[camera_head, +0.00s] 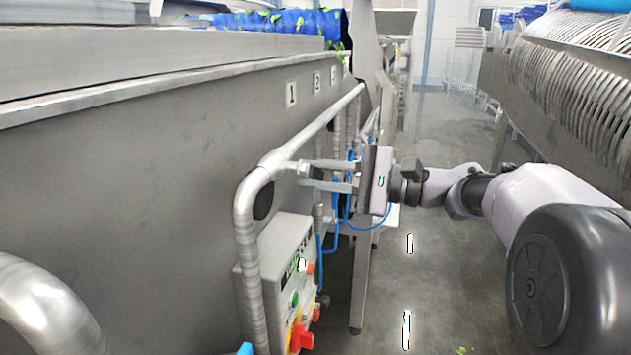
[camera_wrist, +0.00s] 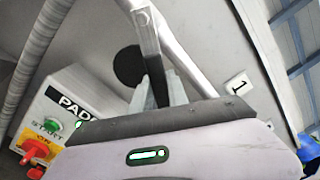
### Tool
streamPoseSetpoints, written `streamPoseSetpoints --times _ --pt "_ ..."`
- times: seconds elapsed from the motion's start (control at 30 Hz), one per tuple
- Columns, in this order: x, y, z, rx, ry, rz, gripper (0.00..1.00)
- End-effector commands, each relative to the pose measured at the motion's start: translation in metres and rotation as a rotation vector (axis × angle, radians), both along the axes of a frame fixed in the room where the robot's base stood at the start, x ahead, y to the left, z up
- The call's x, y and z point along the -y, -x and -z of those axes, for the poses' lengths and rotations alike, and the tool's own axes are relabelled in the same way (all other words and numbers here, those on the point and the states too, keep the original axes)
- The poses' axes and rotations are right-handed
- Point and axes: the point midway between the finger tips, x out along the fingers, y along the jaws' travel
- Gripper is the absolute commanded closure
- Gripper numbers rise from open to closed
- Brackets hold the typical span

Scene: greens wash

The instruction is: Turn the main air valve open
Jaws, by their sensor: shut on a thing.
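My gripper (camera_head: 303,174) reaches in from the right beside the bent steel pipe rail (camera_head: 243,225). Its two fingers point left, toward the machine wall. In the wrist view, the fingers (camera_wrist: 158,78) are closed around the lower end of a slim grey metal lever (camera_wrist: 148,38). The lever has a bright round end at the top and looks like the main air valve's handle.
A control box (camera_head: 275,262) with green and red controls sits below the gripper; in the wrist view its red knob (camera_wrist: 34,150) is on yellow. Blue hoses (camera_head: 332,240) hang beyond. Number plates (camera_head: 291,93) are on the wall. Floor (camera_head: 440,270) is open to the right.

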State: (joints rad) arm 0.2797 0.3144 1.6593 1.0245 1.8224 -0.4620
Motion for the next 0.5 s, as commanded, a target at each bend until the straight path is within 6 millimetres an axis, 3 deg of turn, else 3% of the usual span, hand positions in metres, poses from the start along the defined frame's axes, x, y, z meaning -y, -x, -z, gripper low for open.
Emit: streamPoseSetpoints --times 0.33,0.37,0.43,0.5 --pt "0.0000 -0.0001 -0.0005 0.002 0.001 0.000 1.00" --pt "0.0000 -0.0001 -0.0005 0.002 0.001 0.000 0.74" --pt "0.0000 0.0000 -0.0004 0.001 0.000 0.000 0.61" --pt "0.0000 0.0000 -0.0004 0.001 0.000 0.000 0.58"
